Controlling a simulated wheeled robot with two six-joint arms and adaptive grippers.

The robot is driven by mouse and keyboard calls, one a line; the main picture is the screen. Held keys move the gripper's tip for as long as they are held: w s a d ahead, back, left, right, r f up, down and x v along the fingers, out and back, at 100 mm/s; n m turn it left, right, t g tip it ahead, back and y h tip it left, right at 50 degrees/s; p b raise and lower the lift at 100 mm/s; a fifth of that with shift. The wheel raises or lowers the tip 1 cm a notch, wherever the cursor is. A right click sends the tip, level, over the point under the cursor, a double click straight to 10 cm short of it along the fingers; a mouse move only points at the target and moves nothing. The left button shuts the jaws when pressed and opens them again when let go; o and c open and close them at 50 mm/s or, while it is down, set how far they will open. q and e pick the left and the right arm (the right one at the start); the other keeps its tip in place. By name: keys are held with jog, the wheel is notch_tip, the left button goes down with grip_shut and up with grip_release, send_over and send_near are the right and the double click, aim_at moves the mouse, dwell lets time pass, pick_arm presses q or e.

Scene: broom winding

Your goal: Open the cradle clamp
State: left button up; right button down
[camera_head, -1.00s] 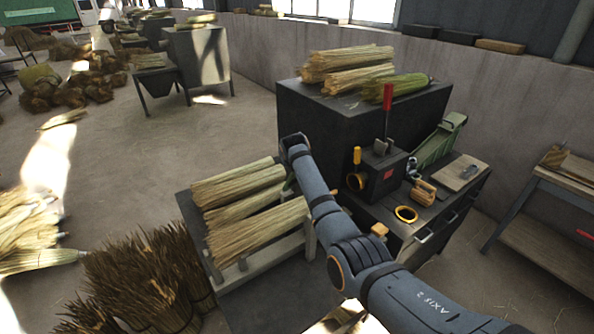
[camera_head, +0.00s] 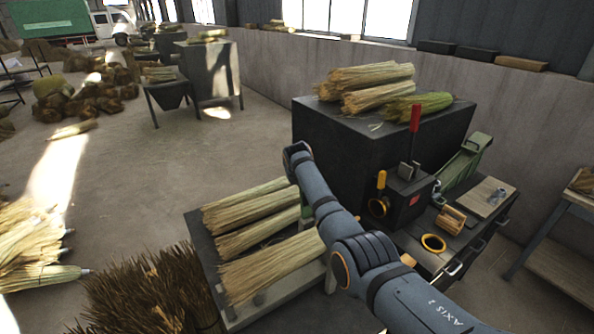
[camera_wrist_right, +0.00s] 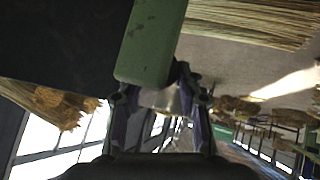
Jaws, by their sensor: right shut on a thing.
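My right arm crosses the head view from the lower right and bends down beside the rack of straw bundles. Its gripper is hidden there behind my arm. In the right wrist view my right gripper (camera_wrist_right: 160,100) is shut on a worn green painted block-like piece (camera_wrist_right: 150,45), which extends upward between the fingers. A bit of green (camera_head: 306,209) shows beside my arm in the head view. I cannot tell for sure which part is the cradle clamp. A green trough-like fixture (camera_head: 462,165) stands on the workbench at the right. My left gripper is not in view.
The rack (camera_head: 207,262) holds several straw bundles (camera_head: 250,206). A dark machine block (camera_head: 345,140) carries more straw. Open floor (camera_head: 130,190) lies left of the rack.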

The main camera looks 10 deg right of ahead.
jog(key=shift+w+a+r, duration=0.15)
jog(key=shift+w+r, duration=0.05)
jog(key=shift+r, duration=0.15)
jog(key=c, duration=1.2)
grip_release()
jog(key=o, duration=0.3)
jog(key=shift+a+f, duration=0.1)
jog(key=shift+f, duration=0.05)
jog(key=shift+s, duration=0.2)
jog(key=v, duration=1.1)
jog(key=shift+s+r, duration=0.25)
jog(key=shift+r, duration=0.05)
